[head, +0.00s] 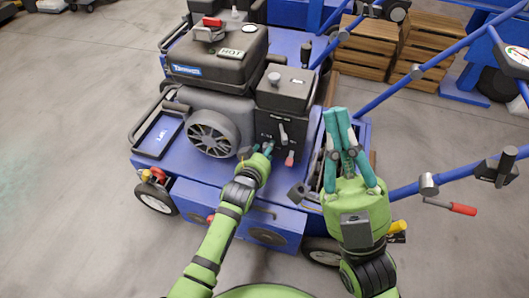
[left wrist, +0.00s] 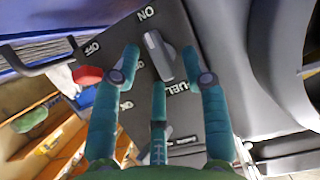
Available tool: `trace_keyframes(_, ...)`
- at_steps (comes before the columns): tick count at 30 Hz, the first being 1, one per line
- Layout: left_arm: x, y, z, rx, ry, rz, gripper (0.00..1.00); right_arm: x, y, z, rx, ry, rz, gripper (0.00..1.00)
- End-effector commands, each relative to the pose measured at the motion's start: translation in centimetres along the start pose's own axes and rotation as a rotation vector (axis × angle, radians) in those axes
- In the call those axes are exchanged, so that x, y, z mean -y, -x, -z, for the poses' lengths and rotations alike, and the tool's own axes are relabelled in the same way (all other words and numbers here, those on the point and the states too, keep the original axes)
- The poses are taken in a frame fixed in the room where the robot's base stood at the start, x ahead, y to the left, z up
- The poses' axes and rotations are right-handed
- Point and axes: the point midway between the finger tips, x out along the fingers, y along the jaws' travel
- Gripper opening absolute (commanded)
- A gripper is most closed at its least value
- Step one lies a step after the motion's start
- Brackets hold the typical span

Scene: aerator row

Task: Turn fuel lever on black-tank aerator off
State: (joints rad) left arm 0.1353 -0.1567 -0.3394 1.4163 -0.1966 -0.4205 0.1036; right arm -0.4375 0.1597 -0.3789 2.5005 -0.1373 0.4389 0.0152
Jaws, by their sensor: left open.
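The blue aerator with the black tank (head: 218,55) stands left of centre in the head view, its dark control panel (head: 268,128) facing me. In the left wrist view the grey fuel lever (left wrist: 158,57) sits on the panel above the word FUEL, with its upper end toward ON; OFF is printed to the left. My left gripper (head: 266,149) is at the panel. In the wrist view its fingers (left wrist: 160,62) are open, one each side of the lever, with visible gaps. My right gripper (head: 336,112) is raised right of the aerator, empty; its finger opening is unclear.
A red knob (left wrist: 88,75) is left of the panel in the wrist view. Wooden crates (head: 365,48) stand behind. Open concrete floor (head: 70,110) lies at left.

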Motion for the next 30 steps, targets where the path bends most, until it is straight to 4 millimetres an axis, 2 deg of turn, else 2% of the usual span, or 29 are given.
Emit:
trace_keyframes(4, 0.0, 0.0, 0.0, 0.0, 0.0, 0.0, 0.45, 0.0, 0.0, 0.0, 0.0, 0.0, 0.0, 0.0)
trace_keyframes(5, 0.0, 0.0, 0.0, 0.0, 0.0, 0.0, 0.41, 0.0, 0.0, 0.0, 0.0, 0.0, 0.0, 0.0)
trace_keyframes(6, 0.0, 0.0, 0.0, 0.0, 0.0, 0.0, 0.25, 0.0, 0.0, 0.0, 0.001, 0.0, 0.0, 0.0)
trace_keyframes(8, 0.0, 0.0, 0.0, 0.0, 0.0, 0.0, 0.01, 0.0, 0.0, 0.0, 0.001, 0.0, 0.0, 0.0)
trace_keyframes(25, 0.2, 0.1, 0.2, 0.002, 0.063, -0.026, 0.0, 0.1, -0.8, -0.1, 0.036, 0.008, 0.006, 0.0)
trace_keyframes(26, 0.2, 0.1, 0.2, 0.002, 0.076, -0.032, 0.0, 0.2, -0.7, -0.5, 0.067, 0.005, 0.007, 0.0)
trace_keyframes(27, 0.3, 0.1, 0.2, 0.002, 0.095, -0.039, 0.0, -0.1, -0.4, -2.1, 0.153, 0.003, -0.001, 0.0)
trace_keyframes(30, 0.4, 0.1, 0.2, 0.002, 0.15, -0.063, 0.0, -0.9, 0.2, -5.1, 0.311, 0.009, -0.018, 0.0)
